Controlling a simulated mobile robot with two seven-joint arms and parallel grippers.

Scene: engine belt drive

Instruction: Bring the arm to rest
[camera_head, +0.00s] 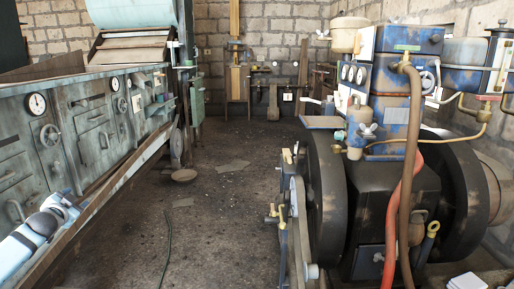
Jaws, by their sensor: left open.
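My left gripper (67,203) shows small at the lower left, at the end of my pale blue and white arm. It is open, and I see nothing held in it. It is in front of the green machine cabinet (95,112) in the picture; I cannot tell whether it is clear of it. The blue and black engine (385,185), with its large dark flywheels, stands at the right, well apart from this gripper. A belt drive (297,215) runs along the engine's left side. My right gripper is outside the picture.
The dark floor (215,225) between cabinet and engine is mostly open, with flat scraps and a thin cable (167,250) on it. A red hose (400,215) hangs in front of the engine. Wooden fittings (237,80) line the brick back wall.

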